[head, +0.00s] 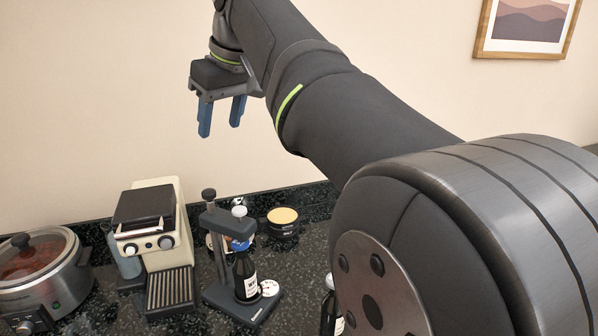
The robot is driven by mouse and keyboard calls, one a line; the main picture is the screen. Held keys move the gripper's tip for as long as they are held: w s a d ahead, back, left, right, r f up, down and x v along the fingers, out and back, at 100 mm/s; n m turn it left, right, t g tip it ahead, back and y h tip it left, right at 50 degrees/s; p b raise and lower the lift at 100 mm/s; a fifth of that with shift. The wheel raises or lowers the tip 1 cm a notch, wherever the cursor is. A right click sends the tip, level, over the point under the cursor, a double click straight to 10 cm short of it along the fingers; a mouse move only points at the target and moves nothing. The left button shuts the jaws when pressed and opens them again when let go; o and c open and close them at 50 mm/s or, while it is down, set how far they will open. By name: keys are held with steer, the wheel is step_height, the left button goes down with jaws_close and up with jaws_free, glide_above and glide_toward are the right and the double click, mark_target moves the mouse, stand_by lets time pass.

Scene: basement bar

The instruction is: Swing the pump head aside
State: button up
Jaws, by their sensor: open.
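My gripper (221,115) is open and empty, its two blue fingers pointing down, high in front of the wall. A dark stand (241,305) with an upright post sits on the counter below it. The pump head (239,223), with a pale round knob on top and a blue part beneath, reaches from the post over a dark bottle (245,276) with a white label. The bottle stands upright on the stand's base. I cannot tell whether the head touches the bottle's mouth. The gripper is well above and apart from the stand.
A cream coffee machine (176,226) stands left of the stand, and a slow cooker (40,275) is farther left. A dark round container (283,230) with a yellowish top is behind right. Another bottle (328,310) is partly hidden by my arm. A framed picture (526,24) hangs at upper right.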

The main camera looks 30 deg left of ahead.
mark_target(209, 192)
steer(key=x, duration=1.7)
steer(key=shift+w+a+f, duration=0.1)
steer(key=shift+a+f, duration=0.05)
steer(key=shift+a, duration=0.05)
jaws_close()
